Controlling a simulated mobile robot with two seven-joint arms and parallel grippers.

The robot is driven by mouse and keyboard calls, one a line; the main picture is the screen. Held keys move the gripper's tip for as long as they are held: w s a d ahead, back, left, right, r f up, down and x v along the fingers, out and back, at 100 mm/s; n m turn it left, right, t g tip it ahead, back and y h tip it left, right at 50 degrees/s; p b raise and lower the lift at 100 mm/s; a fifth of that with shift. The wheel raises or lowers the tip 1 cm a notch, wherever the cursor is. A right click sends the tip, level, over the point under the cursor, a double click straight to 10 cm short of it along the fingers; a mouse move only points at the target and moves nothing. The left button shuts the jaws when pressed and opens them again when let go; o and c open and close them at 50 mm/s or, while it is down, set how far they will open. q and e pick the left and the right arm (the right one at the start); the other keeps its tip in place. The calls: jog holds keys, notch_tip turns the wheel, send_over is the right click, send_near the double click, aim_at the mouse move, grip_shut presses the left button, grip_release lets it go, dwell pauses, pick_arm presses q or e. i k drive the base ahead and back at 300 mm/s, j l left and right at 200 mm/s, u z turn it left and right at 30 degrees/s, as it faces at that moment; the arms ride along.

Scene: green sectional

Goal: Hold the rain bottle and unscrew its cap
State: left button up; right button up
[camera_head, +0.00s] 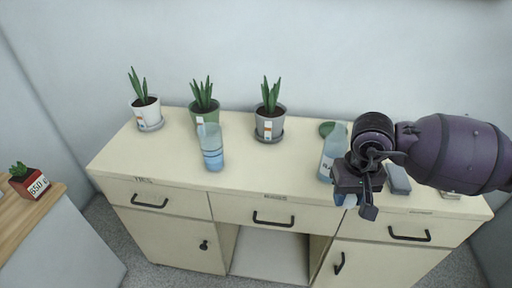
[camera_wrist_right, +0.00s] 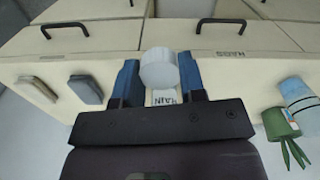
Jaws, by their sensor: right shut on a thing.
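The rain bottle (camera_head: 332,150) is a pale grey-blue bottle near the right side of the sideboard top, partly hidden by my right gripper (camera_head: 360,200). In the right wrist view its pale round end (camera_wrist_right: 158,66) sits between the blue fingers, and a label with dark letters shows just below it. My right gripper (camera_wrist_right: 160,80) is shut on the bottle; I cannot tell whether the fingers touch the cap or the body. My left gripper is not in view.
The cream sideboard (camera_head: 115,165) carries a second light-blue bottle (camera_head: 211,148) left of centre. White (camera_head: 146,112), green (camera_head: 204,115) and grey (camera_head: 270,124) plant pots stand along the back. A grey slab (camera_head: 397,181) lies right of my gripper, and a green round thing (camera_head: 326,128) lies behind the bottle.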

aim_at(336, 145)
jog(key=i+l+u, duration=0.1)
jog(key=u, duration=0.8)
jog(key=i+l, duration=0.1)
jog(key=l, duration=0.25)
jog(key=i+l, duration=0.1)
jog(key=l, duration=0.25)
jog(key=i+l, duration=0.1)
jog(key=l, duration=0.3)
